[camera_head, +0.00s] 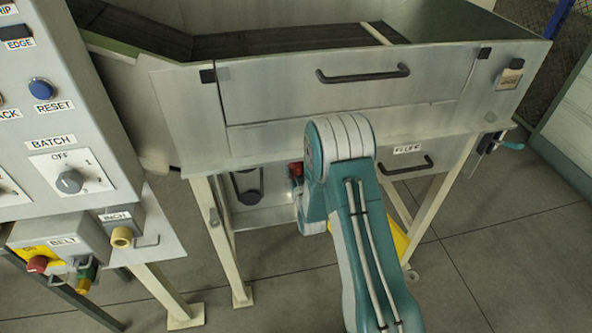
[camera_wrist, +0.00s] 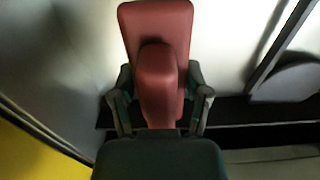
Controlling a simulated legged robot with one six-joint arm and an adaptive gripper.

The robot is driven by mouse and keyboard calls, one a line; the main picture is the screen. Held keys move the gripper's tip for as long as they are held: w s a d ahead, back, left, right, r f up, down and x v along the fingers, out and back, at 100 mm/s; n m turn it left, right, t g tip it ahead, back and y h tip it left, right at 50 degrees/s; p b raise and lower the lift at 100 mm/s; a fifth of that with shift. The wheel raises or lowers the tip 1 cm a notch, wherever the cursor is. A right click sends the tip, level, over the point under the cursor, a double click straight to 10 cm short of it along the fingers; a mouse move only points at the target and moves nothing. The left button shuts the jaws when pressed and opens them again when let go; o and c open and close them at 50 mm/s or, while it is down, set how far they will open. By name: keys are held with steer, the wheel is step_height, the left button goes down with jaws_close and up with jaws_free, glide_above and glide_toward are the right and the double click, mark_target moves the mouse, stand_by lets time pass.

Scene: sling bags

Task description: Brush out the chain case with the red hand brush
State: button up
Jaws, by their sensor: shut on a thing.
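The red hand brush (camera_wrist: 158,22) stands out ahead of my gripper (camera_wrist: 160,84) in the wrist view, its grip between the two fingers. The gripper is shut on it. In the head view a small red part of the brush (camera_head: 296,170) shows left of my arm, under the machine; the arm hides most of my gripper. The brush is in front of a pale metal housing, seemingly the chain case (camera_head: 268,215), with a dark rounded part on its left. The wrist view shows grey metal walls and a dark lower ledge (camera_wrist: 240,110). Bristles and any dirt are hidden.
The machine's pale legs (camera_head: 222,240) stand close left of my arm. A front panel with a black handle (camera_head: 362,76) is above, and a drawer labelled FLUFF (camera_head: 408,168) is at right. A control cabinet (camera_head: 70,120) stands left. Tiled floor is clear at lower right.

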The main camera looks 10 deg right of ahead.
steer(key=shift+w+f, duration=0.1)
steer(key=shift+f, duration=6.5)
steer(key=shift+w+a, duration=0.15)
steer(key=shift+a, duration=0.45)
steer(key=shift+r, duration=6.85)
steer(key=shift+c, duration=0.4)
steer(key=shift+w+f, duration=0.1)
steer(key=shift+f, duration=6.7)
